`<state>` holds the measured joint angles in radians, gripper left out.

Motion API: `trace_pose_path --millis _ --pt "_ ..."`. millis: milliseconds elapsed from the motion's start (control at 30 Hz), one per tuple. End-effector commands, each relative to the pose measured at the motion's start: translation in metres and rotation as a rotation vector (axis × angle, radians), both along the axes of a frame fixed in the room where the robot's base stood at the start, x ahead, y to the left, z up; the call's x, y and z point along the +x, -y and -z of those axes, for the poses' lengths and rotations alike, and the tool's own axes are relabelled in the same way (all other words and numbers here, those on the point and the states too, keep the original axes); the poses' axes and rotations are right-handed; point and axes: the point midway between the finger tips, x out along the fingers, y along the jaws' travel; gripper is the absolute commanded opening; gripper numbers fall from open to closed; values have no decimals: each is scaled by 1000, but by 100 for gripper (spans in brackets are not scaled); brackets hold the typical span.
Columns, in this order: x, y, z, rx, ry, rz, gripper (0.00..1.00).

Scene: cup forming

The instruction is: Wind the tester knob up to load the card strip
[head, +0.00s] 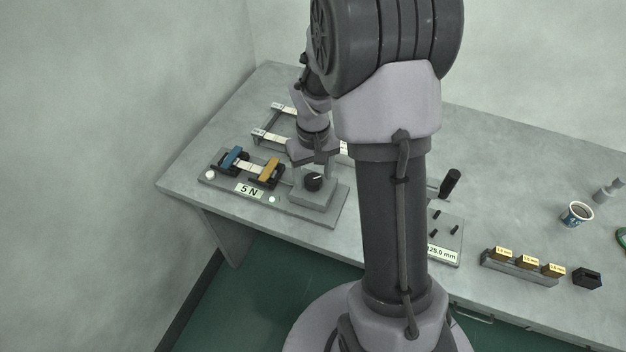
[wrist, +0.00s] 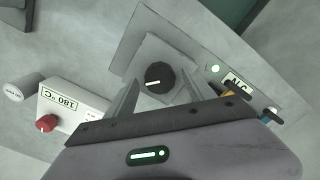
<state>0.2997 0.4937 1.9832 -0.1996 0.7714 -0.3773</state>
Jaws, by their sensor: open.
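The tester (head: 225,187) stands at the left end of the bench, with a label reading 5 N. Its black knob (head: 313,181) sits on a grey block at its right end, and a white mark shows on the knob. The pale card strip (head: 246,167) spans between a blue clamp (head: 231,158) and a yellow clamp (head: 269,170). My gripper (head: 318,163) is just above the knob. In the wrist view my gripper (wrist: 157,98) is open, with one finger on each side of the knob (wrist: 154,82); contact cannot be told.
A green lamp (head: 272,199) is lit on the tester's front. A rack (head: 262,139) lies behind the tester. A plate with pegs and a black-handled lever (head: 450,183) stands to the right. The wrist view shows a white box with a red knob (wrist: 46,123), labelled 180 °C.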

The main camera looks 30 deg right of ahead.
Motion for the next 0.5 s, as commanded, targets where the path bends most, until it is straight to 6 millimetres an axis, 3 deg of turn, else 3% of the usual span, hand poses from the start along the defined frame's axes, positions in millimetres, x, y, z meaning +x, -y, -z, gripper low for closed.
trace_pose_path --millis 267,500 --pt "0 0 2 0 0 0 63" --pt "0 0 2 0 0 0 17"
